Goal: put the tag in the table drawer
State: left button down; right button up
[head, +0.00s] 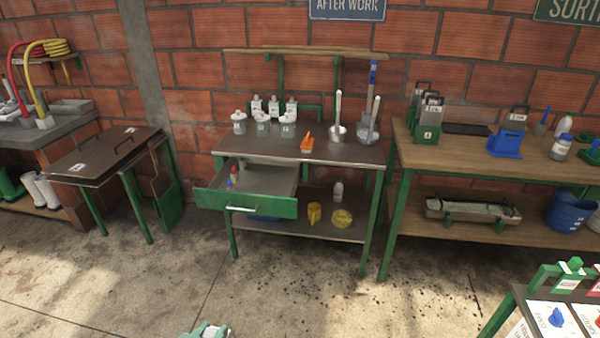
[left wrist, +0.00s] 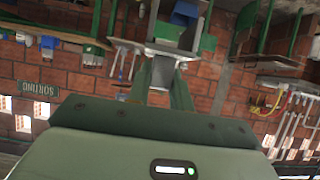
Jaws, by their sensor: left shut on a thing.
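The table drawer (head: 247,205) has a green front with a pale handle and is pulled open under the middle metal table (head: 330,152). Small red and blue items lie at its left inside; its right part looks bare. My left gripper (head: 207,332) shows only at the bottom edge of the head view, well in front of and below the drawer. In the left wrist view my left gripper's fingers (left wrist: 161,82) are shut on a small greyish piece, which looks like the tag (left wrist: 162,72); its face cannot be read. My right gripper is not in view.
Bottles, an orange item and ladles stand on the tabletop. A wooden table (head: 480,150) stands to the right and a brown folding table (head: 105,155) to the left. A panel stand (head: 560,315) is at the lower right. The floor before the drawer is clear.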

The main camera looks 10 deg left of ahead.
aim_at(257, 184)
jog(key=i+u, duration=0.15)
jog(key=i, duration=0.35)
jog(key=i+l+u, duration=0.1)
jog(key=i, duration=0.4)
jog(key=i+l+u, duration=0.15)
jog(key=i, duration=0.35)
jog(key=i+l+u, duration=0.15)
jog(key=i, duration=0.35)
jog(key=i+l+u, duration=0.1)
jog(key=i+l, duration=0.2)
jog(key=i, duration=0.2)
